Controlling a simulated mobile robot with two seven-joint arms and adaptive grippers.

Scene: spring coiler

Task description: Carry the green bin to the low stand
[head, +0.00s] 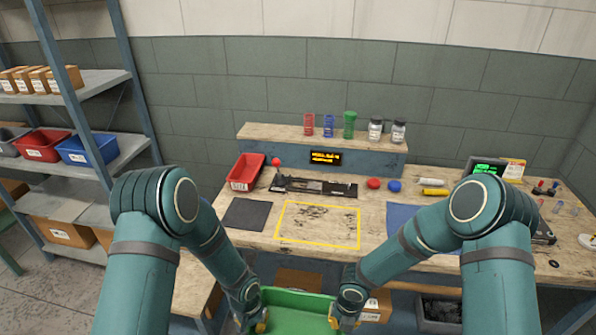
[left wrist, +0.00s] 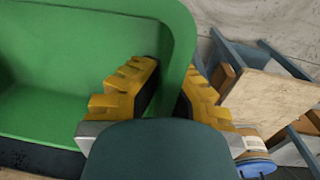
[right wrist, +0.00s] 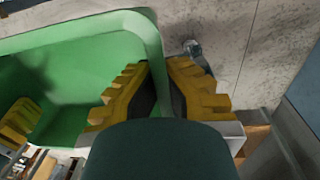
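The green bin (head: 296,312) is at the bottom middle of the head view, in front of the workbench; its lower part is cut off. My left gripper (head: 260,320) is shut on the bin's left rim; the left wrist view shows yellow fingers on both sides of the green wall (left wrist: 180,45). My right gripper (head: 337,318) is shut on the opposite rim, with the wall (right wrist: 152,45) between its fingers. The visible inside of the bin looks empty. A low wooden-topped stand (head: 192,288) is left of the bin, partly behind my left arm; it also seems to show in the left wrist view (left wrist: 262,105).
The workbench (head: 300,262) lies beyond the bin, with a red bin (head: 246,172), a black fixture (head: 315,187) and small parts. A shelf rack (head: 90,150) with bins and cartons stands at left. Cartons (head: 378,306) and a dark crate (head: 440,311) are under the bench.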

